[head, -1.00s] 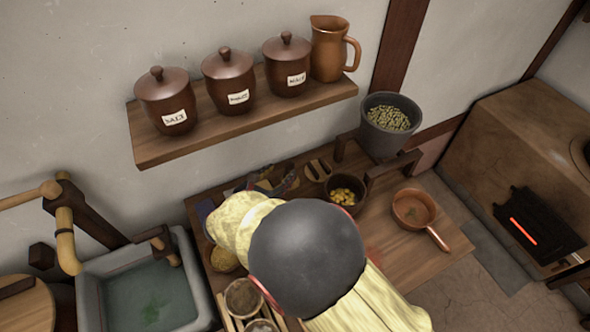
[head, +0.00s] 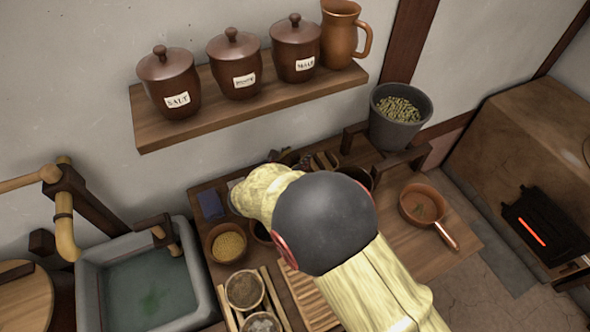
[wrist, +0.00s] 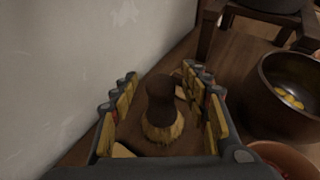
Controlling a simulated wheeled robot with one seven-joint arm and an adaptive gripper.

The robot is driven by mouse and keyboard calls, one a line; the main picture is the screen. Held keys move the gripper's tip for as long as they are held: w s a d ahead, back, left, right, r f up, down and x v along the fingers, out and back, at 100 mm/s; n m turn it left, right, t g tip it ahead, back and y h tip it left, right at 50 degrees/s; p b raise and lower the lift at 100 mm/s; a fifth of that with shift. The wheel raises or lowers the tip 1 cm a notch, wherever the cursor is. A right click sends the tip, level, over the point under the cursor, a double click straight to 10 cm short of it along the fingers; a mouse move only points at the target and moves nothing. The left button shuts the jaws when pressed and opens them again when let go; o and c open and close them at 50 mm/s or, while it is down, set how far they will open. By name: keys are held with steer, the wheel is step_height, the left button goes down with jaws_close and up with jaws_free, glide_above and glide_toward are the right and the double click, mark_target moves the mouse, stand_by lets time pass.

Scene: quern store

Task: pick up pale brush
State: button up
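A brush with a dark brown handle and pale straw-coloured bristles (wrist: 162,128) shows in the wrist view, low between the two fingers. My gripper (wrist: 160,76) is open, with one yellow-padded finger on each side of the brush and a gap to it on both sides. The brush appears to stand on the wooden table, handle up. In the head view my yellow and grey arm hides the brush and most of my gripper.
In the wrist view a bowl with yellow pieces (wrist: 290,100) stands right of my gripper, and the wall (wrist: 60,70) is close on the left. In the head view a bowl of yellow grain (head: 228,244), a copper pan (head: 422,204) and a grey bucket (head: 398,130) stand around.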

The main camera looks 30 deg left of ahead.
steer(key=shift+c, duration=1.2)
jaws_close()
